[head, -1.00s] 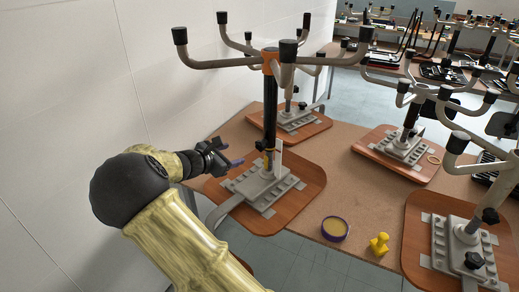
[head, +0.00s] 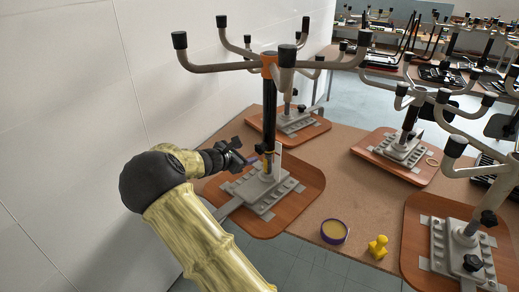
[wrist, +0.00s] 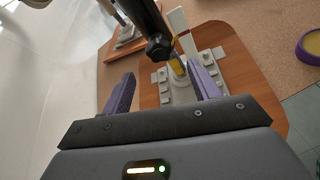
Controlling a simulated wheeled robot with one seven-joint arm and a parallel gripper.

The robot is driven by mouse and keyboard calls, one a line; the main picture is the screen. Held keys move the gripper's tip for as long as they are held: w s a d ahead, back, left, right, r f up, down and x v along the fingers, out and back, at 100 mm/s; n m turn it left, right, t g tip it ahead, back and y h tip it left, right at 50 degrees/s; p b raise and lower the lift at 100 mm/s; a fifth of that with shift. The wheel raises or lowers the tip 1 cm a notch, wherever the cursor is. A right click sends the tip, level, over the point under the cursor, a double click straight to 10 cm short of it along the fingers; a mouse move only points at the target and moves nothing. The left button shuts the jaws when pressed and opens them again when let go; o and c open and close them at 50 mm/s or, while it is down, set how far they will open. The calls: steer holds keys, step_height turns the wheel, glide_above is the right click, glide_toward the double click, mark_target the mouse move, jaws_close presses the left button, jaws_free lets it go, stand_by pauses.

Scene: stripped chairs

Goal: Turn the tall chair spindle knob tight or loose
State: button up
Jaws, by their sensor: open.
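The tall chair is upside down on its wooden seat (head: 290,215), with its black spindle (head: 270,115) rising to an orange hub (head: 269,62) and bare grey legs. The spindle's black knob (wrist: 158,47) shows in the wrist view, low on the column. In the head view it is small, at the column's left side (head: 261,148). My gripper (head: 253,160) is left of the column at about knob height. In the wrist view its purple fingers (wrist: 163,86) are apart and empty, and the knob lies beyond the gap between them, not enclosed.
A purple-rimmed roll (head: 334,231) and a small yellow object (head: 377,248) lie on the brown table (head: 330,165) to the right. Other upturned chairs stand behind and right. A white wall (head: 80,120) runs close along the left. Chair legs spread above my gripper.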

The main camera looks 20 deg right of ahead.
mark_target(258, 150)
steer(key=p+x, duration=0.1)
steer(key=x, duration=0.8)
steer(key=shift+w+d+f, duration=0.1)
steer(key=shift+w+d, duration=0.05)
steer(key=shift+d, duration=0.05)
steer(key=c, duration=1)
